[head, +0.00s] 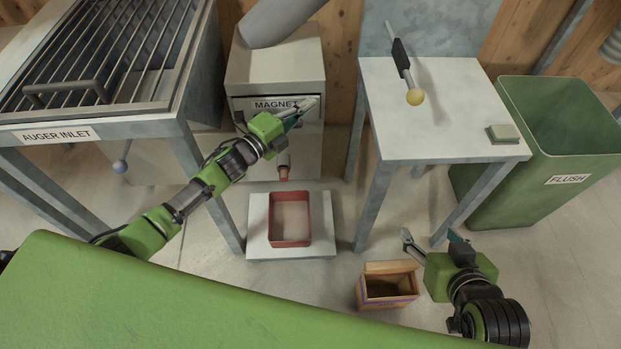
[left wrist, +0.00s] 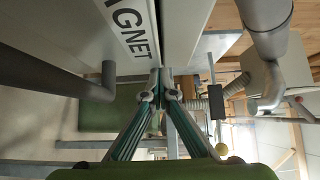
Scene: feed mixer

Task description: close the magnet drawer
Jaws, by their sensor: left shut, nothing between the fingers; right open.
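The magnet drawer (head: 250,104), a pale front with a MAGNET label, is in the upper part of the grey cabinet (head: 275,65). Its labelled front (left wrist: 105,45) fills the upper left of the left wrist view, with a dark bar handle (left wrist: 55,78). A narrow dark line runs along its edge; I cannot tell how far the drawer stands out. My left gripper (head: 312,104) is shut and empty in front of the drawer's right part, hiding some of it. Its fingertips (left wrist: 160,92) are close to the front; contact is unclear. My right gripper (head: 428,238) is open and empty, low at right.
A red tray (head: 274,230) sits on a pale platform (head: 257,245) below the cabinet. A wooden box (head: 388,287) is beside my right gripper. The auger inlet (head: 60,133) stands left, a grey table (head: 440,150) and green flush bin (head: 540,185) right.

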